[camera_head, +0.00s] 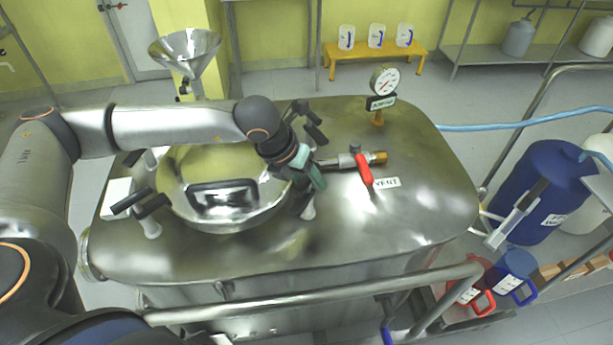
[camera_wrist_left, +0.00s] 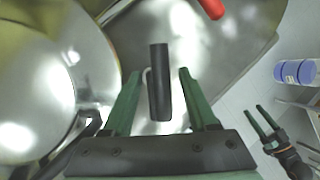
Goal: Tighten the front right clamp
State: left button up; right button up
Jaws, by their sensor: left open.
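The front right clamp (camera_head: 308,209) stands at the right front of the round lid on the steel reactor; its pale foot shows in the head view, and my left gripper hides much of its top. In the left wrist view its black bar handle (camera_wrist_left: 160,84) lies between my open green fingers, with a gap on both sides. My left gripper (camera_head: 312,180) is over this clamp, and its fingers also show in the left wrist view (camera_wrist_left: 158,102). My right gripper (camera_wrist_left: 258,121) shows at the lower right of the left wrist view, open and empty, away from the clamp.
The red-handled vent valve (camera_head: 363,170) lies close to the right of my left gripper. The back right clamp (camera_head: 310,120) and front left clamp (camera_head: 146,209) stand around the lid (camera_head: 260,210). A pressure gauge (camera_head: 385,80) rises behind. The reactor's right top is clear.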

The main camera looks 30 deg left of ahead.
pick_arm(q)
jog(key=shift+c, duration=0.3)
grip_shut()
dwell(0.3)
